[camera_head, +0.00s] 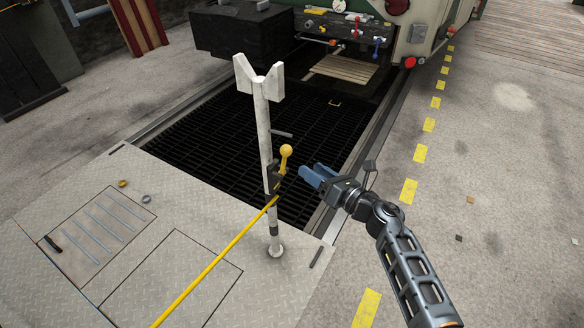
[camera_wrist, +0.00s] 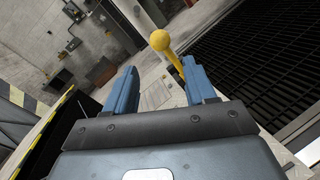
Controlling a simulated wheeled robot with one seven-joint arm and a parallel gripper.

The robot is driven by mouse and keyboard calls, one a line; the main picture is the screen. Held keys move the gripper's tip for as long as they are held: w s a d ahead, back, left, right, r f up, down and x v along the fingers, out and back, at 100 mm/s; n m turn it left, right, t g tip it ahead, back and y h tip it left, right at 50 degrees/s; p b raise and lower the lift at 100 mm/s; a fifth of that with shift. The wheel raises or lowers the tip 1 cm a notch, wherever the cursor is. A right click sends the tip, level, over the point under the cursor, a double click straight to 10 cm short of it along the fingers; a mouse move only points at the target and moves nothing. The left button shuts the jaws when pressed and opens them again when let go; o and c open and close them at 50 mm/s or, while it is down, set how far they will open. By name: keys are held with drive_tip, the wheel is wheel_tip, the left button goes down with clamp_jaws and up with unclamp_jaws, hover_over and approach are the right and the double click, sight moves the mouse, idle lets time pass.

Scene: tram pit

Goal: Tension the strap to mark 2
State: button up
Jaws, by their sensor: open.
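A yellow strap (camera_head: 222,256) runs from the lower left up to a dark ratchet (camera_head: 273,178) on a pale upright post (camera_head: 264,130) with a forked top. A yellow lever with a ball knob (camera_head: 286,151) stands up from the ratchet. In the wrist view the yellow knob (camera_wrist: 161,41) shows ahead, by the right finger. My gripper (camera_head: 311,173) is open, with blue fingers, just right of the lever in the head view. The wrist view shows the open fingers (camera_wrist: 156,90) with nothing clearly held between them. I cannot make out mark 2.
A dark grated pit (camera_head: 240,125) lies behind the post. A plated floor panel (camera_head: 102,225) with a slotted plate is at the left. A tram underside with coloured levers (camera_head: 345,30) stands at the back. The concrete at right is mostly clear.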

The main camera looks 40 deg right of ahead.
sight(290, 155)
drive_tip(key=shift+o, duration=0.3)
drive_tip(key=shift+w+f+n+b, duration=0.35)
drive_tip(key=shift+w+n+b, duration=0.15)
drive_tip(key=shift+n, duration=0.6)
drive_tip(key=w+n, duration=0.1)
drive_tip(key=w, duration=0.2)
drive_tip(key=w+b, duration=0.1)
drive_tip(key=w, duration=0.2)
drive_tip(key=w+n, duration=0.1)
drive_tip(key=w, duration=0.2)
drive_tip(key=shift+a+r+n+b, duration=0.25)
drive_tip(key=shift+r+n+b, duration=0.05)
drive_tip(key=shift+b, duration=0.05)
clamp_jaws()
